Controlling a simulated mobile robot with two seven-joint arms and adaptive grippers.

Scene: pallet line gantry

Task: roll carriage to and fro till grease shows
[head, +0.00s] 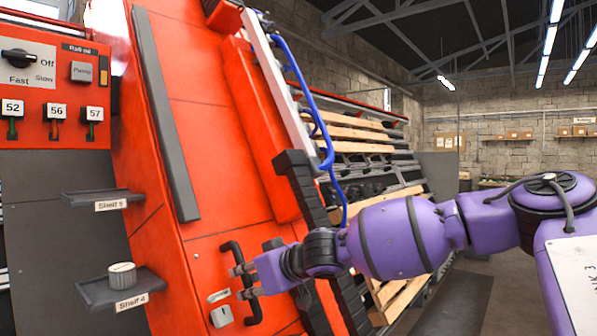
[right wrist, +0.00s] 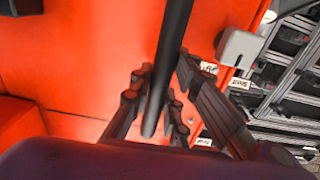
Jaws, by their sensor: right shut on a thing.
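My right gripper (head: 241,281) is shut on the black bar handle (head: 253,309) on the lower front of the orange machine (head: 172,120). In the right wrist view the gripper's fingers (right wrist: 158,100) sit on both sides of the dark handle (right wrist: 176,35). A tilted pale rail (head: 272,78) runs up the machine beside a blue hose (head: 300,80). I cannot tell for sure which orange part is the carriage. I see no grease that I can make out. My left gripper is not in view.
A control panel (head: 40,75) at the left has an Off/Slow/Fast knob (head: 19,58) and numbered tags. Below it, Shelf 5 (head: 103,200) looks empty and Shelf 4 (head: 96,293) holds a round knob-like piece (head: 122,275). Wooden pallet slats (head: 350,133) stand behind my right arm.

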